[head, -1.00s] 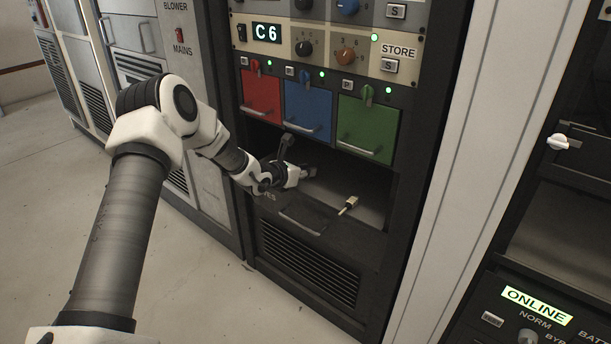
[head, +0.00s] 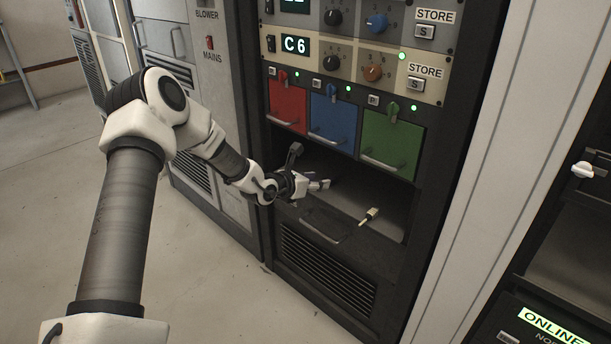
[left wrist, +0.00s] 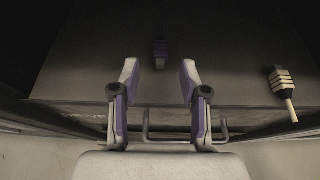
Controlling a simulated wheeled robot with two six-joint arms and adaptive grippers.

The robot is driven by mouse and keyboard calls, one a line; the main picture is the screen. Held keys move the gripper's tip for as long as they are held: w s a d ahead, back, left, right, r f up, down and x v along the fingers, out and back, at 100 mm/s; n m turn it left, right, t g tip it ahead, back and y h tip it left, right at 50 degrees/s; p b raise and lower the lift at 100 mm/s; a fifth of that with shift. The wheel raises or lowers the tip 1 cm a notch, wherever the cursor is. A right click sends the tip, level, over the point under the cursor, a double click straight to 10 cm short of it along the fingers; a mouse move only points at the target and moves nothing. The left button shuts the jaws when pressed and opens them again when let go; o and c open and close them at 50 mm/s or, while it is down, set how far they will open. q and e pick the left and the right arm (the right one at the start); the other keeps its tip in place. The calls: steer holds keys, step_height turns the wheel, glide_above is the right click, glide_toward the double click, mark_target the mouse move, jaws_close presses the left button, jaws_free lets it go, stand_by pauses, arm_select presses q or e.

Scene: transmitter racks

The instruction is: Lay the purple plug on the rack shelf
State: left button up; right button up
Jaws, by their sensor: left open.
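The rack shelf (head: 345,200) also shows in the head view, under the coloured drawers. My right gripper is not in view.
A cream plug with dark bands (head: 370,215) lies on the shelf to the right; it shows in the left wrist view (left wrist: 281,82). Red (head: 288,103), blue (head: 334,118) and green (head: 391,140) drawer fronts hang just above the opening. A handle (left wrist: 170,138) sits below the shelf edge.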

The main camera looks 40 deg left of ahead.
arm_select(q)
steer(key=d+p+v, duration=0.1)
steer(key=p+v, duration=0.2)
steer(key=v, duration=0.3)
steer(key=s+d+f+m+g+h, duration=0.4)
steer(key=s+d+f+m+g, duration=0.45)
steer(key=d, duration=0.45)
steer(key=s+d+f+m+g+y, duration=0.1)
steer(key=s+f+m+g+y, duration=0.1)
steer(key=s+f+m, duration=0.5)
steer(key=s+f+m+g+y, duration=0.25)
steer(key=s+m, duration=0.25)
steer(key=s, duration=0.4)
steer(key=s+d+f+m+g+y, duration=0.1)
steer(key=s+f+m+g+y, duration=0.2)
steer(key=s+m, duration=0.45)
steer(key=s+d+f+m+t+h, duration=0.2)
steer(key=s+d+m, duration=0.1)
steer(key=d+m, duration=0.3)
steer(key=shift+s+f+m, duration=0.4)
steer(key=shift+d, duration=0.1)
